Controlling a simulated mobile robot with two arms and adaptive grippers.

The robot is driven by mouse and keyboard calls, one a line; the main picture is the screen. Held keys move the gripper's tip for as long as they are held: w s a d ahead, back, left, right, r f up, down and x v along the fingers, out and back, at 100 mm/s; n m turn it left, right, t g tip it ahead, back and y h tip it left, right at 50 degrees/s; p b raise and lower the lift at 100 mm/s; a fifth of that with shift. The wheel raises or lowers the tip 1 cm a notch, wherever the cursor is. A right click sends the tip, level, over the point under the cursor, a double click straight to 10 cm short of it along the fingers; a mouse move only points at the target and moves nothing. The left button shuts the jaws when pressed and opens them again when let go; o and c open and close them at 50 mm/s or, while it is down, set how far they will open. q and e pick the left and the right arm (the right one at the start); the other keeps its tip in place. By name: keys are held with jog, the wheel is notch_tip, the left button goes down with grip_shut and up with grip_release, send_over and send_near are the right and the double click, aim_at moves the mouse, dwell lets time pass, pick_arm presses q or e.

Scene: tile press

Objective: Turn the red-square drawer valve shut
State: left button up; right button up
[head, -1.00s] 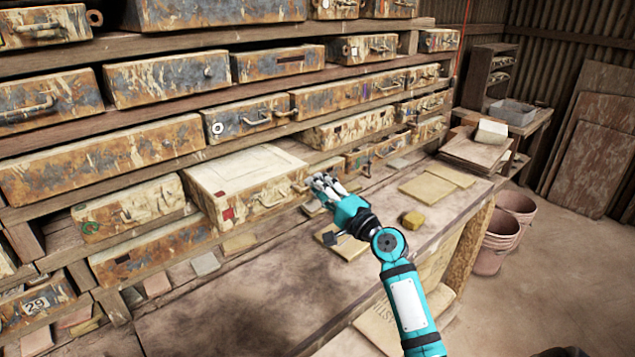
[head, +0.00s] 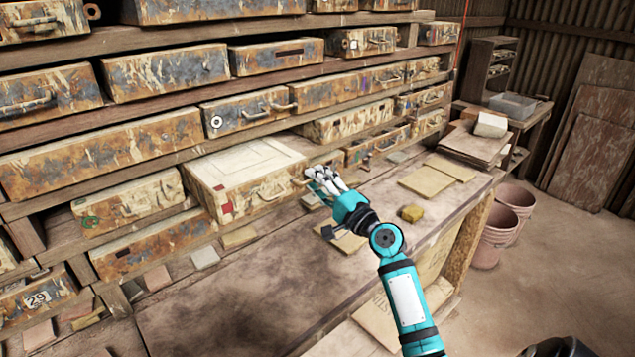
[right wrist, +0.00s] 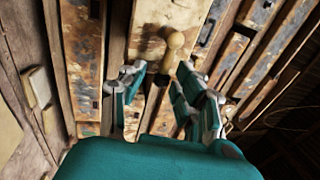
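The red-square drawer (head: 265,195) juts out from the shelf in the head view, with a pale top and a red square (head: 226,209) on the left of its front. A handle sits mid-front. A small tan knob-like valve (head: 299,181) shows at its right end, close to my right fingertips. My right gripper (head: 314,176) is beside that end. In the right wrist view, the tan valve (right wrist: 174,46) lies ahead of my right gripper (right wrist: 160,72), whose fingers are spread apart with a gap between them. No contact with the valve is evident. My left gripper is out of view.
A workbench (head: 235,285) runs below the drawers, with flat tiles and a yellow block (head: 411,213) on it. Neighbouring drawers (head: 375,147) lie close to the right gripper. Pink buckets (head: 488,246) stand on the floor at right. Open air lies above the bench front.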

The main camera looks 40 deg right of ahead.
jog(key=shift+s, duration=0.1)
jog(key=v, duration=1.1)
jog(key=shift+s, duration=0.4)
jog(key=shift+d+f, duration=0.1)
